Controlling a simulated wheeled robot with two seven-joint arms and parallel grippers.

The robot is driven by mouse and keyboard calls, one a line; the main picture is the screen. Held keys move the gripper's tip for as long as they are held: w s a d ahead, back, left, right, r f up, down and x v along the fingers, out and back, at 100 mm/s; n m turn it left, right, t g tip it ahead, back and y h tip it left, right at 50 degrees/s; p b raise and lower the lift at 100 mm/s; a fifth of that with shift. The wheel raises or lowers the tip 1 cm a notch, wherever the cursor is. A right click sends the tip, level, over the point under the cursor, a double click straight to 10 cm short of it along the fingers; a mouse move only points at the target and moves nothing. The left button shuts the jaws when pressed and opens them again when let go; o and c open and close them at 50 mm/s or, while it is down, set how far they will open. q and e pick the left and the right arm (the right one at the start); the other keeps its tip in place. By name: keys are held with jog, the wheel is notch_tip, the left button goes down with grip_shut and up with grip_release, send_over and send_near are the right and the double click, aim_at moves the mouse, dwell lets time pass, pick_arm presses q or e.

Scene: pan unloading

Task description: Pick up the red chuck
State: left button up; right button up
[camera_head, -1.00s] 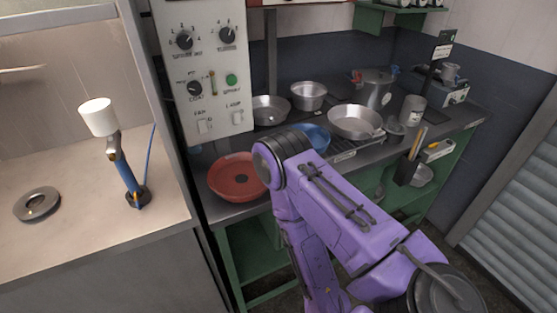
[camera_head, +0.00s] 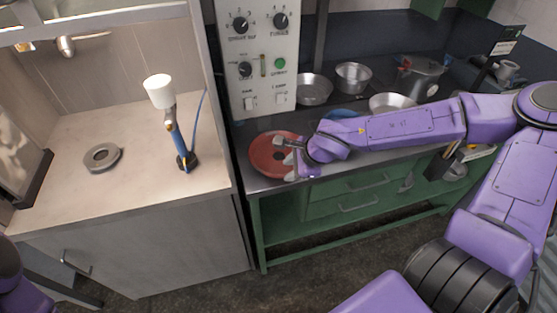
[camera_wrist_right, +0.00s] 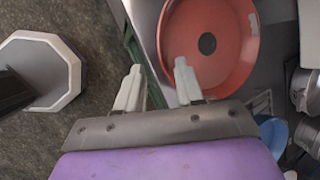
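The red chuck (camera_head: 268,155) is a round, shallow red dish with a dark hole in its middle. It sits on the dark bench top near the front left corner. It also shows in the right wrist view (camera_wrist_right: 218,78). My right gripper (camera_head: 283,160) is at the chuck's right side and covers part of it. In the right wrist view the right gripper (camera_wrist_right: 158,68) is open and empty. One finger overlaps the chuck and the other lies outside its rim; I cannot tell whether either touches. My left gripper is out of view.
A control panel (camera_head: 259,60) stands behind the chuck. Metal pans (camera_head: 314,89) stand farther back on the green bench (camera_head: 340,188). A blue dish (camera_wrist_right: 274,132) is close to the right gripper. A pale counter (camera_head: 130,140) is at left.

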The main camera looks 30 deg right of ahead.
aim_at(280, 173)
jog(key=x, duration=0.5)
jog(key=shift+w+a+f+b, duration=0.1)
jog(key=shift+w+a+b, duration=0.3)
jog(key=shift+w+a, duration=0.05)
jog(key=shift+s, duration=0.15)
jog(key=shift+c, duration=0.3)
grip_shut()
